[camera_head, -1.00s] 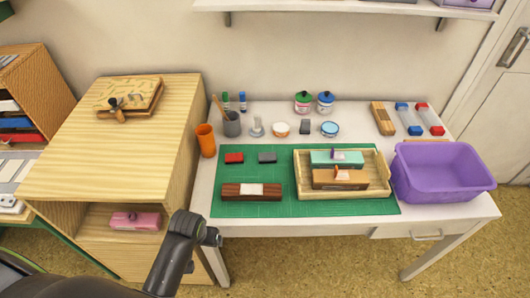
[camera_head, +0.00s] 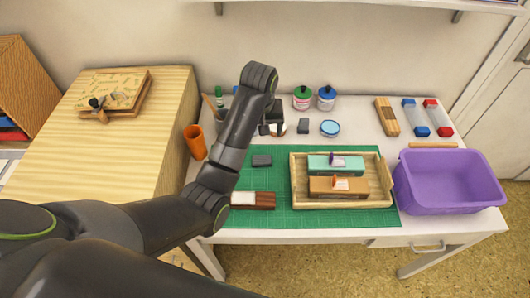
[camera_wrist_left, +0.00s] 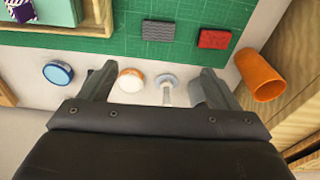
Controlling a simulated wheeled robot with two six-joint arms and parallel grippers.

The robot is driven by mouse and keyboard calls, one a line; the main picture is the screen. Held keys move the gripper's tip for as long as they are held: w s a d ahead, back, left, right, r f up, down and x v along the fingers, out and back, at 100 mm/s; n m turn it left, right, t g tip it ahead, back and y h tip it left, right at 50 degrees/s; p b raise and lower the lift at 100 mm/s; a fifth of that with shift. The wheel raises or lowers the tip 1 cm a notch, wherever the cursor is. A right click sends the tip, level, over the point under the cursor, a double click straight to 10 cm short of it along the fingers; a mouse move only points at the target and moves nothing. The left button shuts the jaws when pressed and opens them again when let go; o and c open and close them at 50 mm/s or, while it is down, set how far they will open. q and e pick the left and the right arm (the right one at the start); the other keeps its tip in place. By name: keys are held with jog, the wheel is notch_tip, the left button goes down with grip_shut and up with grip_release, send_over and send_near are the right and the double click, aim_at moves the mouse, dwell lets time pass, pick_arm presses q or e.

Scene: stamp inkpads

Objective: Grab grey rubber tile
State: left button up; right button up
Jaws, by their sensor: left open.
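The grey rubber tile (camera_head: 262,160) lies flat on the green cutting mat (camera_head: 350,219), left of the wooden tray. It also shows in the left wrist view (camera_wrist_left: 158,30), beside a red tile (camera_wrist_left: 214,39). My left gripper (camera_head: 273,129) is above the back part of the table, behind the grey tile. In the left wrist view, its jaws (camera_wrist_left: 155,82) are apart and empty, with the grey tile beyond the fingertips. My left arm hides the red tile in the head view. My right gripper is not in view.
The wooden tray (camera_head: 300,205) holds a teal box (camera_head: 335,164) and an orange-brown box (camera_head: 338,187). A small white-topped jar (camera_wrist_left: 131,80) and a blue-lidded jar (camera_wrist_left: 58,73) are near the jaws. A purple bin (camera_head: 450,206) stands right.

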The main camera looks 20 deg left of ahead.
pick_arm(q)
jog(key=b, duration=0.1)
send_over(262, 160)
jog(key=f, duration=1)
jog(key=shift+s+f, duration=0.25)
jog(key=shift+s, duration=0.1)
jog(key=shift+w+f, duration=0.1)
jog(key=shift+f, duration=0.65)
jog(key=shift+w+f, duration=0.2)
jog(key=shift+f, duration=1.95)
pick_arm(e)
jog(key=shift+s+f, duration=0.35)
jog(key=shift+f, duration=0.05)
pick_arm(q)
jog(key=shift+c, duration=0.3)
jog(key=c, duration=1)
